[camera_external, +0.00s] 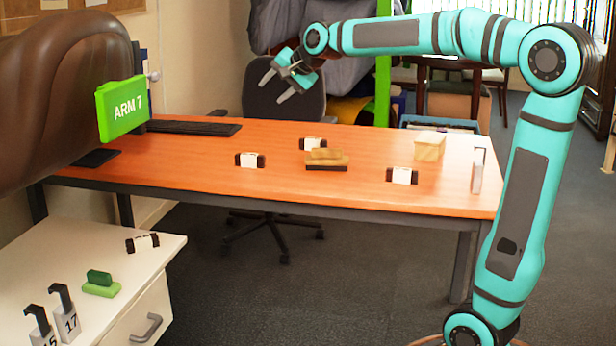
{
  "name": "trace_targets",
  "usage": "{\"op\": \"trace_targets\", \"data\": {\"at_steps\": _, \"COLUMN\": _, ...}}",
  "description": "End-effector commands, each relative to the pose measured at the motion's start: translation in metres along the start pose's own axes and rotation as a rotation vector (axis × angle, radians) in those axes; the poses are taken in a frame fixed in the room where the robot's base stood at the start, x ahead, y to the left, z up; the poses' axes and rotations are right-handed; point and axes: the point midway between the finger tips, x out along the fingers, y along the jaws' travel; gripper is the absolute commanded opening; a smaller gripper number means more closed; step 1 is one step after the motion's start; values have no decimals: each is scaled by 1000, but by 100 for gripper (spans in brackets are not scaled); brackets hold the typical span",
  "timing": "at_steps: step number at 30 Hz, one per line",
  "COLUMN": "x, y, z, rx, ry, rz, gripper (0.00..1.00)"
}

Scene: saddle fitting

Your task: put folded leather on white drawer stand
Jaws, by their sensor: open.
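Three small dark brown pieces with white bands, which look like the folded leather, lie on the orange table: one at left (249,160), one at the back (313,144) and one at right (402,176). A similar banded piece (142,243) lies on the white drawer stand (95,235) at bottom left, near its back right edge. My gripper (274,88) is open and empty, raised in the air above the far side of the table, apart from all these pieces.
A tan and dark block (326,160) lies among the banded pieces. A pale box (430,146) and a white upright object (477,170) stand at right. The drawer stand also bears green blocks (100,284) and numbered hooked holders (66,315).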

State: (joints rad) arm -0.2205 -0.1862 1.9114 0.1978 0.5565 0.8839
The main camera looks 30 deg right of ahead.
Motion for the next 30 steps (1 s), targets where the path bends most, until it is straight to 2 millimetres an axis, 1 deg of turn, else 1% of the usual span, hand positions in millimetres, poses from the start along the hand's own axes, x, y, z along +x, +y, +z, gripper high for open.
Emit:
{"op": "trace_targets", "data": {"at_steps": 1, "x": -20, "y": 7, "z": -4, "rx": -37, "ry": 31, "rz": -18, "gripper": 48}}
{"op": "trace_targets", "data": {"at_steps": 3, "x": -44, "y": 16, "z": -8, "rx": -98, "ry": 72, "rz": -41, "gripper": 48}}
{"op": "trace_targets", "data": {"at_steps": 9, "x": -109, "y": 45, "z": -14, "rx": -273, "ry": 200, "rz": -91, "gripper": 48}}
{"op": "trace_targets", "data": {"at_steps": 15, "x": -169, "y": 78, "z": -11, "rx": -450, "ry": 336, "rz": -118, "gripper": 48}}
{"op": "trace_targets", "data": {"at_steps": 20, "x": -213, "y": 106, "z": -3, "rx": -593, "ry": 451, "rz": -123, "gripper": 48}}
{"op": "trace_targets", "data": {"at_steps": 24, "x": -248, "y": 131, "z": 7, "rx": -718, "ry": 554, "rz": -114, "gripper": 48}}
{"op": "trace_targets", "data": {"at_steps": 27, "x": -268, "y": 148, "z": 16, "rx": -802, "ry": 624, "rz": -102, "gripper": 48}}
{"op": "trace_targets", "data": {"at_steps": 30, "x": -284, "y": 162, "z": 24, "rx": -870, "ry": 681, "rz": -87, "gripper": 48}}
